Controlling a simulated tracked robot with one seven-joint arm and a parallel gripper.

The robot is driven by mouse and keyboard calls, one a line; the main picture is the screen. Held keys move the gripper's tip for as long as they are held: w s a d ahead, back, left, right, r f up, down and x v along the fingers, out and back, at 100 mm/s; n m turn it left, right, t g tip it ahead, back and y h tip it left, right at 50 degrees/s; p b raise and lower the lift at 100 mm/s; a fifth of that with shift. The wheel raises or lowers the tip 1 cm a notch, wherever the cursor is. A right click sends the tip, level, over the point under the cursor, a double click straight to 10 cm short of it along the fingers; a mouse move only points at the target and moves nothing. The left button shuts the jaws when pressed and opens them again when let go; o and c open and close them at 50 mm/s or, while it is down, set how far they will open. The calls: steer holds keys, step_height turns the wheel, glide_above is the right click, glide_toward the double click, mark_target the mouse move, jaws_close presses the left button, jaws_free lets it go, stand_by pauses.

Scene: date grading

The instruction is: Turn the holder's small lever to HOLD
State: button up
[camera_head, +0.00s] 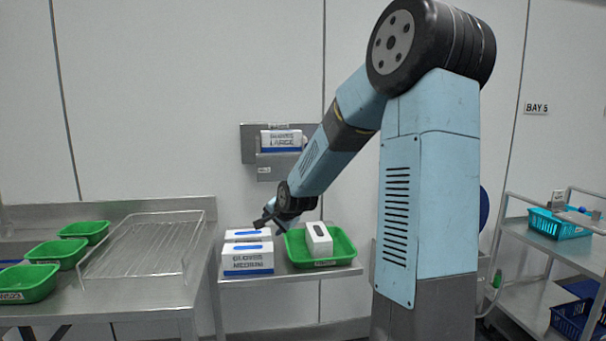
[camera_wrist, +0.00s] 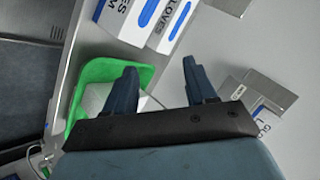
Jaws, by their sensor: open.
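The steel holder (camera_head: 248,146) is mounted on the wall and has a white and blue box marked LARGE (camera_head: 281,140) in it. In the wrist view the holder (camera_wrist: 277,92) is at the right, beyond the fingers and partly cut off behind my gripper body. I cannot make out its small lever or any HOLD marking; my arm covers the holder's right side in the head view. My gripper (camera_head: 265,221) is below the holder, above the glove boxes. In the wrist view my gripper (camera_wrist: 159,73) is open, with nothing between its fingers.
Glove boxes (camera_head: 247,261) and a green tray (camera_head: 345,247) with a white box (camera_head: 318,238) stand on a steel shelf under the holder. A wire rack (camera_head: 145,247) and green trays (camera_head: 35,283) are on the left table. A cart (camera_head: 548,240) with teal and blue baskets stands right.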

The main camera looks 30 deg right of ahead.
steer(key=w+d+r+m+t+h, duration=0.1)
steer(key=w+d+r+m+t, duration=0.2)
steer(key=d+m, duration=0.3)
steer(key=w+d+r+m+t, duration=0.2)
steer(key=d+r+m, duration=0.1)
steer(key=d, duration=0.5)
steer(key=w+d+r+m+t+h, duration=0.1)
steer(key=w+d+r+m+t, duration=0.2)
steer(key=d+m, duration=0.3)
steer(key=shift+n, duration=0.5)
steer(key=w, duration=0.4)
steer(key=w+d, duration=0.1)
steer(key=w, duration=0.8)
steer(key=shift+w+d+f, duration=0.15)
steer(key=shift+w+d, duration=0.05)
steer(key=shift+d, duration=0.2)
steer(key=c, duration=1)
steer(key=shift+c, duration=0.2)
